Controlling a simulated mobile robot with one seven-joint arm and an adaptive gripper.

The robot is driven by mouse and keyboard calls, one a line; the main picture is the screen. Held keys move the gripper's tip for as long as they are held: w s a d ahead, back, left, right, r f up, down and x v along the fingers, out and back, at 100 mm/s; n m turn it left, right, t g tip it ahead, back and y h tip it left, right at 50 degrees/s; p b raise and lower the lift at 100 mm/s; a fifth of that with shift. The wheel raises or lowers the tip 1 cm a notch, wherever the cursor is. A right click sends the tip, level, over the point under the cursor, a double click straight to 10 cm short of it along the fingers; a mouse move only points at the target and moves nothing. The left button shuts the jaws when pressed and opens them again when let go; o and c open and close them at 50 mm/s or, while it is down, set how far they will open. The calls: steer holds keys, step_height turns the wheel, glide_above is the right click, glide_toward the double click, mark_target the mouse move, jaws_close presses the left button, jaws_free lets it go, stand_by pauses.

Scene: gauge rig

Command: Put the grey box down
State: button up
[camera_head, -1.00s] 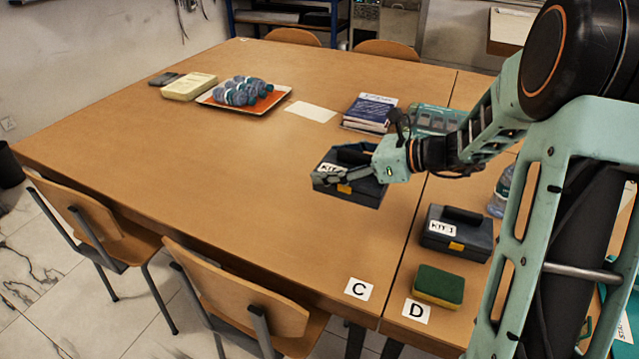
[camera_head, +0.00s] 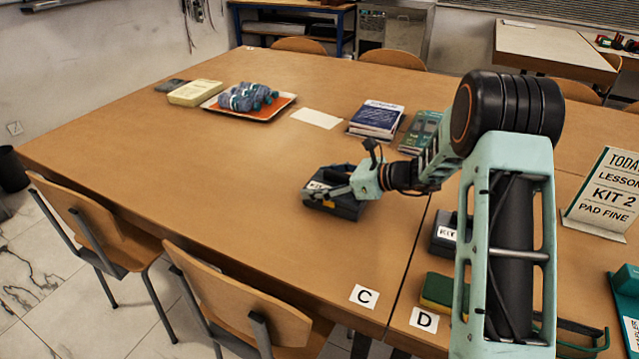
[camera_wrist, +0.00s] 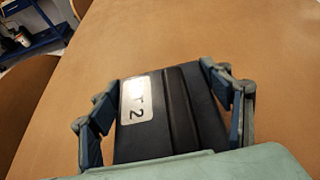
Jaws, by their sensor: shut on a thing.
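The dark grey box (camera_head: 347,208) has a black handle, a yellow latch and a white label. In the wrist view the box (camera_wrist: 172,115) fills the middle and its label ends in a 2. My gripper (camera_head: 334,188) is shut on it, with one finger on each side in the wrist view (camera_wrist: 165,88). The box looks level and is at or very near the wooden table top (camera_head: 240,190). I cannot tell whether its underside touches. Part of the box is hidden by my gripper.
A second dark kit box (camera_head: 443,235) and a green-yellow sponge (camera_head: 437,290) are partly behind my arm. Cards C (camera_head: 364,297) and D (camera_head: 424,319) lie at the front edge. Books (camera_head: 376,119) and a tray (camera_head: 285,100) stand farther back. The table left of the box is clear.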

steer(key=shift+f, duration=0.1)
steer(key=o, duration=1.6)
steer(key=shift+r, duration=0.2)
steer(key=shift+s+d+r, duration=0.1)
steer(key=shift+d+r, duration=0.05)
steer(key=shift+d, duration=0.15)
steer(key=p+v, duration=0.1)
steer(key=v, duration=1)
steer(key=shift+s+d+p, duration=0.15)
steer(key=shift+p, duration=0.25)
